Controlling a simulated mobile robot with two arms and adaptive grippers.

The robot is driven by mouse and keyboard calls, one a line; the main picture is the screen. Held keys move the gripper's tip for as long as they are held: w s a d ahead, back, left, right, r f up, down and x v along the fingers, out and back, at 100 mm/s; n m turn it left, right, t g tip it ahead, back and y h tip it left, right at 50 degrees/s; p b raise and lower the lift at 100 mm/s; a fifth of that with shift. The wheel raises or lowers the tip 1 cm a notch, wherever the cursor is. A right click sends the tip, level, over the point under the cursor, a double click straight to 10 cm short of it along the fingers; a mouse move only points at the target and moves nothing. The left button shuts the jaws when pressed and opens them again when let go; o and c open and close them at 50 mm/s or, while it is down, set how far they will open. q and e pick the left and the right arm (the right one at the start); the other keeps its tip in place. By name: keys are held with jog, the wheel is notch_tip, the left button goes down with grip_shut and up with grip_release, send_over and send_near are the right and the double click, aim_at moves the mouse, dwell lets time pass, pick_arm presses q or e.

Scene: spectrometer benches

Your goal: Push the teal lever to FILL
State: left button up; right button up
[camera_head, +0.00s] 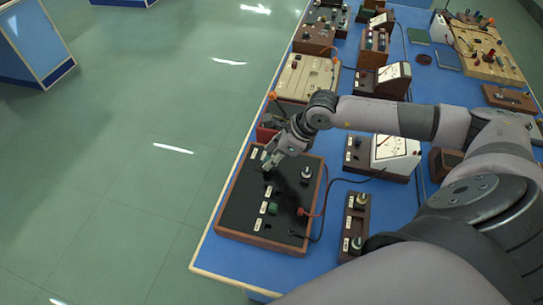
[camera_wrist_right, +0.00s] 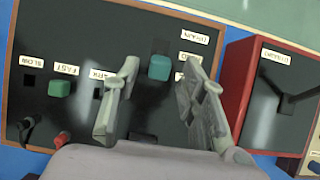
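The black panel in a wooden frame (camera_head: 242,208) lies at the near left of the blue bench. My right gripper (camera_head: 270,164) is over its far part and hides the teal lever in the head view. In the right wrist view the teal lever (camera_wrist_right: 160,67) is a small block on the panel. The fingers of my right gripper (camera_wrist_right: 161,80) are apart, one on each side of the lever. I cannot tell whether either touches it. A label reading DRAIN (camera_wrist_right: 195,36) is beside the lever; nearby labels are too blurred or covered to read. My left gripper is out of view.
A green block (camera_wrist_right: 60,88) sits by the FAST label on the same panel; it also shows in the head view (camera_head: 273,208). A red-sided box (camera_wrist_right: 236,85) stands close beside the panel. Cables and a white-faced meter (camera_head: 396,152) are to the right.

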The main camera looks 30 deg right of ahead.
jog(key=v, duration=1.1)
